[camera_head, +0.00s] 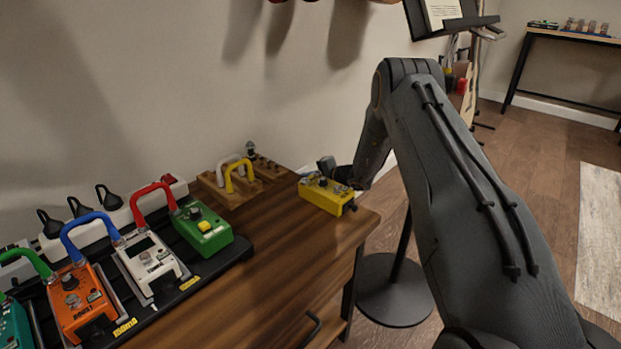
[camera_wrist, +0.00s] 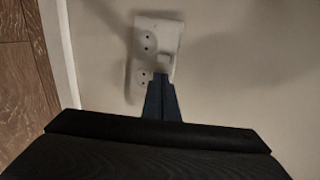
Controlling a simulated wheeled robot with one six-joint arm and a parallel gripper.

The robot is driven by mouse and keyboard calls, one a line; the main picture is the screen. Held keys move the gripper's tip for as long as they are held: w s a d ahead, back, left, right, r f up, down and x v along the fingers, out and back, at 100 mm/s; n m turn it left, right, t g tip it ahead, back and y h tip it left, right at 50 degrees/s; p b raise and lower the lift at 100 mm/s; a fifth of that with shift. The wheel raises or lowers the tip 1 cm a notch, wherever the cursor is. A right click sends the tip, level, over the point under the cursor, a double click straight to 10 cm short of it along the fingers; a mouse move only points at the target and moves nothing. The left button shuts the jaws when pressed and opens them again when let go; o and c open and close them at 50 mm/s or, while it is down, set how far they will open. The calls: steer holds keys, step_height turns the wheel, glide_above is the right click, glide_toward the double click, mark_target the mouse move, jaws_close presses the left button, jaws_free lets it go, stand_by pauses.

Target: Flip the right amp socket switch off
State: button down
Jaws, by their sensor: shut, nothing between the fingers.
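The white wall socket plate (camera_wrist: 167,35) is on the wall in the wrist view, above my gripper in the picture. Dark socket holes show along its left side, the lower ones close to my fingers. A small pale raised piece (camera_wrist: 163,61), perhaps a switch, sits just beyond the fingertips; its position cannot be read. My gripper (camera_wrist: 161,76) is shut and empty, its tips over the plate's lower part. I cannot tell whether they touch it. In the head view my arm reaches down behind the wooden cabinet's far right corner, and the socket and fingertips are hidden.
A wooden cabinet (camera_head: 285,255) holds a yellow pedal (camera_head: 322,194) near its right end, close to my arm. A pedalboard with orange, white and green pedals (camera_head: 202,228) stands at left. A round black stand base (camera_head: 393,290) is on the floor.

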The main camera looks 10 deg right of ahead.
steer(key=shift+a, duration=0.15)
steer(key=shift+r, duration=0.15)
steer(key=shift+r+p, duration=0.5)
steer(key=shift+r, duration=0.15)
